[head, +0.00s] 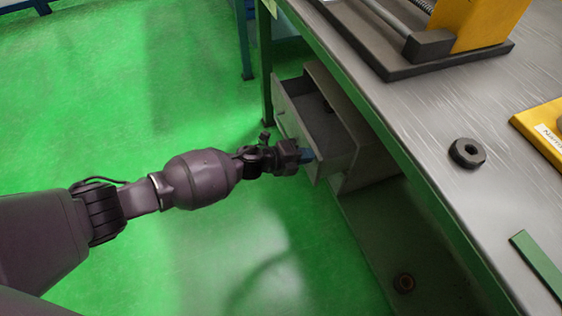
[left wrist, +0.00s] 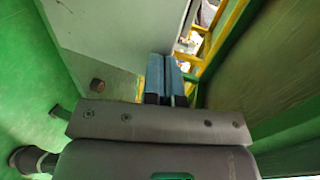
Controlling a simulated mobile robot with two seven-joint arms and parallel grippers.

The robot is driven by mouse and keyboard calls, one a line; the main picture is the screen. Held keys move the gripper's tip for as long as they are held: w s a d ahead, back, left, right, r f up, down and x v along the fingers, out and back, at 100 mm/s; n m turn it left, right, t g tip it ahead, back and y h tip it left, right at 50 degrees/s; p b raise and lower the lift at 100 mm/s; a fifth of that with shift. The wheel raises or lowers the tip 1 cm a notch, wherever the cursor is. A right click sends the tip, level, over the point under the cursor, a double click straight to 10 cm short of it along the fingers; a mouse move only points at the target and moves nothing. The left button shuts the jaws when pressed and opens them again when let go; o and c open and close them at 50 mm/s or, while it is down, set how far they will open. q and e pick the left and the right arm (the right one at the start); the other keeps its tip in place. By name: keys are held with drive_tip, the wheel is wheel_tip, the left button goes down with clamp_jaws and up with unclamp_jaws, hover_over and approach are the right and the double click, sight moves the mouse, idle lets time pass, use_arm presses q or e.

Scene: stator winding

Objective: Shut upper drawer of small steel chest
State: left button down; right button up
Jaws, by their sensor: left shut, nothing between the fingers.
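The small steel chest (head: 365,160) stands under the workbench in the head view. Its upper drawer (head: 291,115) is pulled out toward the left, and its empty-looking inside shows from above. My left gripper (head: 308,155) is shut and empty, with its blue fingertips at the near end of the drawer front. My right gripper is not in view.
The workbench (head: 440,120) overhangs the chest, with its green leg (head: 266,75) beside the drawer. A black ring (head: 467,153) and a yellow machine (head: 480,22) are on the top. The green floor (head: 150,100) at left is clear.

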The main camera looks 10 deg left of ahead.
use_arm(q)
drive_tip(key=w+d+b, duration=0.1)
drive_tip(key=w+d, duration=0.5)
drive_tip(key=d, duration=0.3)
drive_tip(key=shift+w+d+r+b, duration=0.15)
drive_tip(key=shift+b, duration=0.15)
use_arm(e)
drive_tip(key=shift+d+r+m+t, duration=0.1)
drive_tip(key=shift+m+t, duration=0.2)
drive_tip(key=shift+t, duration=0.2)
use_arm(q)
drive_tip(key=shift+r, duration=0.1)
drive_tip(key=f+p+v, duration=0.1)
drive_tip(key=p+v, duration=0.3)
drive_tip(key=v, duration=1)
drive_tip(key=shift+s+f, duration=0.2)
drive_tip(key=shift+f, duration=0.1)
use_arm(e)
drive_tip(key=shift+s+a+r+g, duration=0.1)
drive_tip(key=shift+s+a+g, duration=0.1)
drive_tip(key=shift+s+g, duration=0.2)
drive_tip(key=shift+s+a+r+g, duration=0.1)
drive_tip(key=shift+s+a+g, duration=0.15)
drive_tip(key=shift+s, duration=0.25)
use_arm(q)
drive_tip(key=shift+a, duration=0.25)
